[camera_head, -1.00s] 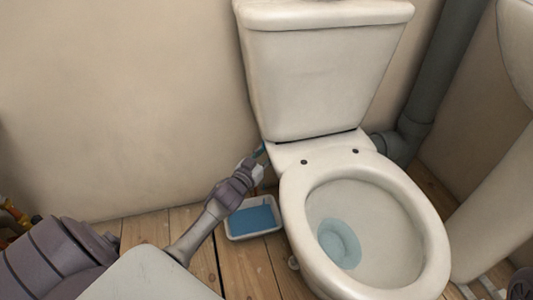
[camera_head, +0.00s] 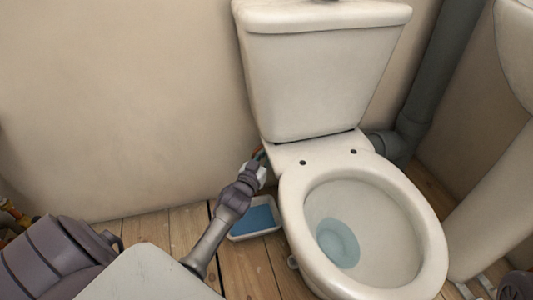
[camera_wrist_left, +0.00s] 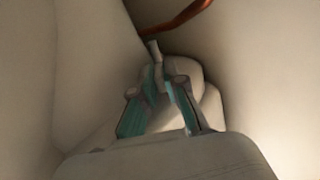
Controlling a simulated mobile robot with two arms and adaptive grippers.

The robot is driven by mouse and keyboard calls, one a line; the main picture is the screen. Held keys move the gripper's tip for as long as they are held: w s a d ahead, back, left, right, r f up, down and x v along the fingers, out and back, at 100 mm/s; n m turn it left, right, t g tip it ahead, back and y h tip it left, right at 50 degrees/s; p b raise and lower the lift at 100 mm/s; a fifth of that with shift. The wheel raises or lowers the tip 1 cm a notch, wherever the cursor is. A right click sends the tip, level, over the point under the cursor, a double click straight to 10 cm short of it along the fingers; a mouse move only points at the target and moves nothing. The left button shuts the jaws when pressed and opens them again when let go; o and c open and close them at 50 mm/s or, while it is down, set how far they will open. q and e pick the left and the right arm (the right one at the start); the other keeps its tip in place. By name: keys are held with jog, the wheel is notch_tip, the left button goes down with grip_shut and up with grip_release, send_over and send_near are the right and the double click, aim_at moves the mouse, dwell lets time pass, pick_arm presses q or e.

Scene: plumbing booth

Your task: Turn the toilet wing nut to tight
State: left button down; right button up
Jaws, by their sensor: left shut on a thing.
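The white toilet stands in the middle of the head view, with its tank (camera_head: 325,80) against the wall and its bowl (camera_head: 420,210) to the front right. My left gripper (camera_head: 261,157) reaches in behind the bowl, at the lower left corner of the tank. In the left wrist view its teal fingers (camera_wrist_left: 158,78) are shut on a small pale grey piece, which looks like the wing nut (camera_wrist_left: 154,49), under the pale toilet body. Only its tip shows; the fingers hide the rest. I cannot tell how far it is turned. My right gripper is not seen.
A white tray with blue liquid (camera_head: 256,218) lies on the wooden floor below my left gripper. A copper pipe (camera_wrist_left: 182,19) runs close beyond the fingertips. A grey drain pipe (camera_head: 437,75) stands right of the toilet. The wall is close behind.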

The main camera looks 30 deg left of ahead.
pick_arm(q)
jog(key=c, duration=1.2)
grip_release()
jog(key=shift+s, duration=0.1)
jog(key=s, duration=0.4)
jog(key=s+d, duration=0.1)
jog(key=s, duration=0.2)
jog(key=s+d, duration=0.1)
jog(key=s, duration=0.3)
jog(key=shift+s, duration=0.35)
